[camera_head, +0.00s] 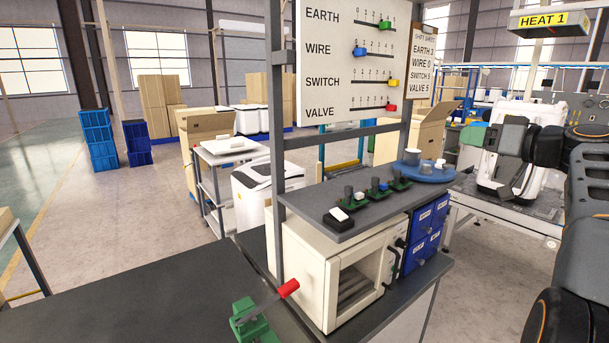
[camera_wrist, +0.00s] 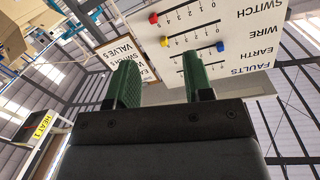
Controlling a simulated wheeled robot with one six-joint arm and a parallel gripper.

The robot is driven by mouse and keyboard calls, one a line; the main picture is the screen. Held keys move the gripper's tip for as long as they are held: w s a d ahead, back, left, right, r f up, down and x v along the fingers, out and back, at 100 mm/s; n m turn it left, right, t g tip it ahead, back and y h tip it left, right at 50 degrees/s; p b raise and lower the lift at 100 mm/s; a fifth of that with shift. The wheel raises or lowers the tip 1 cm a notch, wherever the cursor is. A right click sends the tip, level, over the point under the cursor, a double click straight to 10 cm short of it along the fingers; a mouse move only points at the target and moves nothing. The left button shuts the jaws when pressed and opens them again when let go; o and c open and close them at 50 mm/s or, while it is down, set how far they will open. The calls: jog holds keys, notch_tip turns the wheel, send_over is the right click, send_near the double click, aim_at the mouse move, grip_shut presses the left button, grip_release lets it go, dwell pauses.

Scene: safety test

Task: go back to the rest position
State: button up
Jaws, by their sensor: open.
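My gripper (camera_wrist: 160,72) shows in the wrist view as two green fingers, apart, with nothing between them. Past the fingers is the white fault board (camera_wrist: 215,40), upside down in that view. The same board (camera_head: 330,60) stands upper middle in the head view, with coloured sliders on rows for earth, wire, switch and valve. A small card (camera_head: 424,55) of settings hangs beside it.
A dark bench carries a white oven-like box (camera_head: 305,255), blue drawers (camera_head: 420,240) and a shelf (camera_head: 345,222) with small switches. A red-handled green lever (camera_head: 252,318) stands at the front. A heat sign (camera_head: 541,21) hangs upper right. Open floor (camera_head: 120,215) lies to the left.

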notch_tip(320, 180, down, 20)
jog(key=s+a+m+g+h, duration=0.2)
jog(key=s+m+g+h, duration=0.1)
jog(key=m+g+h, duration=0.4)
jog(key=s+a+f+n+g+h, duration=0.1)
jog(key=s+a+f+g, duration=0.1)
jog(key=s+a+f, duration=0.5)
jog(key=s+a+f+n+g+p, duration=0.1)
jog(key=s+a+f+n+g, duration=0.1)
jog(key=s+a+f, duration=0.6)
jog(key=s+a, duration=0.3)
jog(key=s, duration=0.2)
jog(key=shift+s+h, duration=0.15)
jog(key=shift+h, duration=0.25)
jog(key=shift+f, duration=0.1)
